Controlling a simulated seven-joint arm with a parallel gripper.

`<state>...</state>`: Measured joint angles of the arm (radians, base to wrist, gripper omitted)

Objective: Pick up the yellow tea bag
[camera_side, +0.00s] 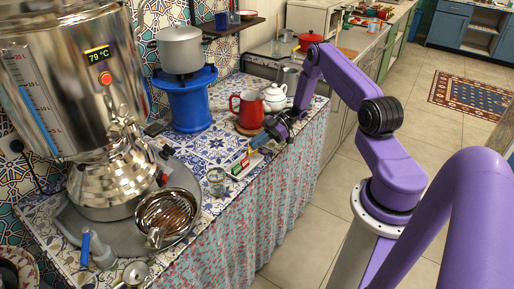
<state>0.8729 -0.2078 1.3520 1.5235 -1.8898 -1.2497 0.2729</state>
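My gripper (262,139) reaches down and left over the tiled counter from the right. Its dark fingers are small here, and I cannot tell whether they are open or shut. A small yellow-orange patch (259,140) shows at the fingertips. It may be the yellow tea bag, but I cannot tell whether it is held or only behind the fingers. Just below and left, a small light holder (254,162) has red (244,160) and green (236,169) tea bags in it.
A red pitcher (247,109) and a white teapot (275,97) stand close behind my gripper. A glass (216,181) stands left of the holder. The big samovar (80,80) and a blue stand (186,105) with a grey pot (181,50) are farther left. The counter's cloth-hung front edge (262,180) is near.

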